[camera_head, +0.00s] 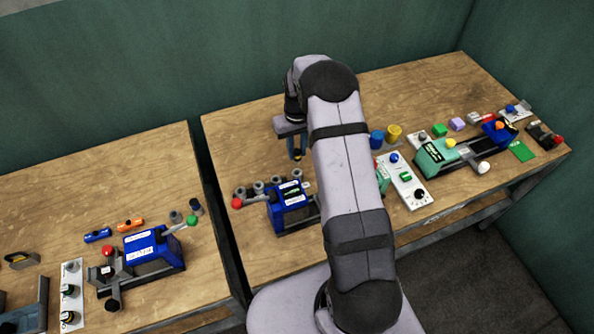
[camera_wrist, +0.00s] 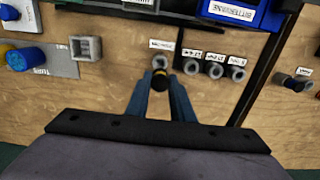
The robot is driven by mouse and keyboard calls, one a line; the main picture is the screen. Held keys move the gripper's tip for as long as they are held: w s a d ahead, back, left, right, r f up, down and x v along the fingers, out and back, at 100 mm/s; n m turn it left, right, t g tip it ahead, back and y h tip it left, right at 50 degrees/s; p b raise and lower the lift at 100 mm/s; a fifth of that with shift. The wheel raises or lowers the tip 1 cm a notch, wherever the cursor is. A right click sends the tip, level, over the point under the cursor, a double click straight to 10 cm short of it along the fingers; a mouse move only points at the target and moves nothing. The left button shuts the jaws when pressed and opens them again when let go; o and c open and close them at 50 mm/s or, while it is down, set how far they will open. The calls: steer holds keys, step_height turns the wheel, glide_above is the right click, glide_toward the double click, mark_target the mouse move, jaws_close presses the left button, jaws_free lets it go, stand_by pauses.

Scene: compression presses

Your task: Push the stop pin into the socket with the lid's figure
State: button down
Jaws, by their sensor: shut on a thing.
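My gripper (camera_wrist: 160,92) is shut on a dark stop pin (camera_wrist: 159,80) with a yellowish band at its end. In the wrist view the pin overlaps the lower edge of the leftmost grey socket (camera_wrist: 160,61); I cannot tell whether they touch. More grey sockets (camera_wrist: 214,70) follow to its right, each with a small white label. In the head view my gripper (camera_head: 297,154) hangs above the table, behind the blue press (camera_head: 290,200) and near the right end of the socket row (camera_head: 258,187). The lid carries white labels; its figure is too small to read.
A grey square holder (camera_wrist: 86,48) and a blue knob (camera_wrist: 24,58) lie left of the sockets in the wrist view. In the head view, blue (camera_head: 377,139) and yellow (camera_head: 393,132) cylinders stand right of my arm. A gap separates the two tables at left.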

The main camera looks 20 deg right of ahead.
steer(key=a+r, duration=0.1)
steer(key=a, duration=1.2)
steer(key=shift+a+r, duration=0.4)
steer(key=shift+f, duration=0.1)
steer(key=shift+f+b, duration=1.9)
steer(key=shift+f, duration=0.9)
steer(key=shift+f+b, duration=1.4)
steer(key=shift+f, duration=0.65)
steer(key=c, duration=1.5)
jaws_free()
steer(key=shift+o, duration=0.2)
